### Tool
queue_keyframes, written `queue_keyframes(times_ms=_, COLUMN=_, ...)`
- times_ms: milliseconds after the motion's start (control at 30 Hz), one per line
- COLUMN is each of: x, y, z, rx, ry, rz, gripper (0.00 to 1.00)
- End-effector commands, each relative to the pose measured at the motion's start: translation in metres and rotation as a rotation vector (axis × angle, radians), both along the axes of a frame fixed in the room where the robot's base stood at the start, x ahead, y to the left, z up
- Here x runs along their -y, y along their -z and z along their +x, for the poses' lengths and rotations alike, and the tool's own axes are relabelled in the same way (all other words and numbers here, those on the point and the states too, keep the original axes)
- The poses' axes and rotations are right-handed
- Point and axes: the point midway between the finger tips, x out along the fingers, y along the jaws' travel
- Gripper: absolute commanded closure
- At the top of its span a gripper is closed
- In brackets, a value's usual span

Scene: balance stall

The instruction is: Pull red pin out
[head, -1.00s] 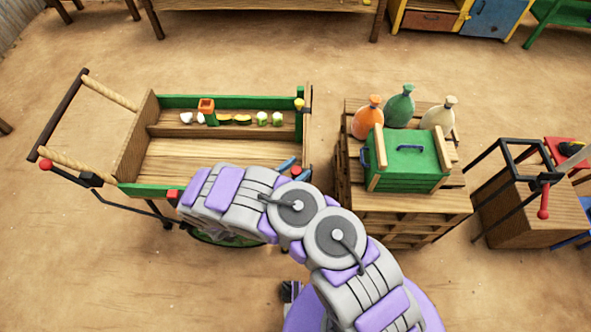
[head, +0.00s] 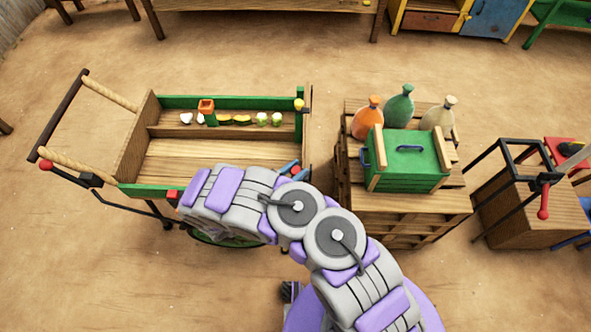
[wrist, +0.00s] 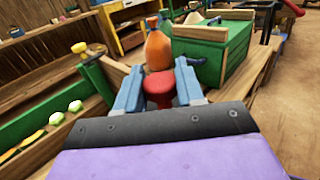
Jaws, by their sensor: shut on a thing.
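The red pin (wrist: 158,88) shows in the wrist view as a red knob with a wide round head, between the two blue fingers of my gripper (wrist: 158,75). My gripper is shut on it. In the head view my gripper (head: 294,169) is at the right front corner of the wooden cart (head: 155,190), with its blue fingertips close together.
Right of the cart, a crate stand (head: 405,215) carries a green box (head: 408,165) and orange, green and cream bottles. The orange bottle (wrist: 158,48) stands beyond the pin in the wrist view. Vegetables (head: 235,120) lie on the cart's back shelf. Sandy floor is clear at left.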

Motion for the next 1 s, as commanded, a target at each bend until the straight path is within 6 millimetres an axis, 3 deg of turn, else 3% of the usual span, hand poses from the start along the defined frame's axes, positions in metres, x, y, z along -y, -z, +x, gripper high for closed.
queue_keyframes(times_ms=300, x=-0.003, y=-0.043, z=0.001, rx=0.002, ry=-0.007, rz=0.002, gripper=1.00)
queue_keyframes(times_ms=600, x=-0.004, y=-0.048, z=0.001, rx=0.009, ry=-0.008, rz=-0.002, gripper=1.00)
queue_keyframes(times_ms=633, x=-0.004, y=-0.049, z=0.001, rx=0.010, ry=-0.009, rz=-0.003, gripper=0.61)
queue_keyframes(times_ms=833, x=-0.003, y=-0.048, z=0.001, rx=0.008, ry=-0.006, rz=-0.003, gripper=0.41)
queue_keyframes(times_ms=1000, x=-0.001, y=-0.046, z=0.001, rx=0.004, ry=-0.004, rz=-0.001, gripper=0.40)
